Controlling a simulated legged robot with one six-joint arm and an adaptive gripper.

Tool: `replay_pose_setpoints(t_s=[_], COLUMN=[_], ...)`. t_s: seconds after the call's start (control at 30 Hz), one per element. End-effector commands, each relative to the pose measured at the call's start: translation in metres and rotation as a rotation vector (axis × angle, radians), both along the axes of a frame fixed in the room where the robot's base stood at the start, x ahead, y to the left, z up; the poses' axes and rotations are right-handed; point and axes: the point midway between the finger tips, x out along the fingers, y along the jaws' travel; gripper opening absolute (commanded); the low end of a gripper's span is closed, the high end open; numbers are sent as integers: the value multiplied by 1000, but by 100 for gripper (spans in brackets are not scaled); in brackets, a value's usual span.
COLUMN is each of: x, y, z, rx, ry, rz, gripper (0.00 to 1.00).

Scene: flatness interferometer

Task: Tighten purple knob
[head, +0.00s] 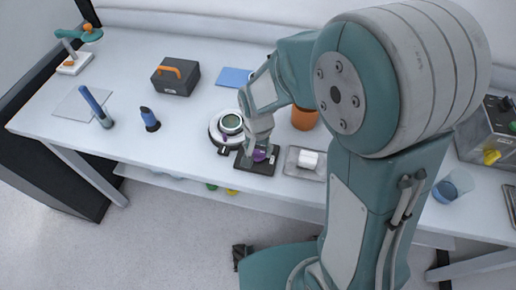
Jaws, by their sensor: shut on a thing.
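The purple knob (261,155) sits on a small dark base plate (257,166) near the front edge of the white table. My gripper (259,148) reaches down from above with its fingers at the knob, shut on it. The fingers hide part of the knob, and its turning angle cannot be made out. Left of the plate stands a round white instrument (229,127) with a dark ring and a lens-like top; a small purple part shows on its near side.
Right of the plate is a metal tray (292,168) with a white block (308,160). An orange cylinder (304,118) stands behind. A dark box (176,77) with orange handle and a blue-black bottle (149,119) stand left. A blue cup (446,191) stands right. The left tabletop has free room.

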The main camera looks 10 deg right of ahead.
Motion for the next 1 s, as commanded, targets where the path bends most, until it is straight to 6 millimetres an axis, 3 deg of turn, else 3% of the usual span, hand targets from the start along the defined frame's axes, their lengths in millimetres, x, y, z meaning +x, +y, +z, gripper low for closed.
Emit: replay_pose_setpoints(t_s=[0.3,0.33,0.4,0.83,1.0], x=[-3,-3,-3,0,1], y=[0,0,0,0,1], z=[-2,-2,-2,1,20], rx=[-1,-1,-1,0,1], ry=[10,10,9,1,-3], rz=[0,0,0,0,1], gripper=[18,79,100,100,100])
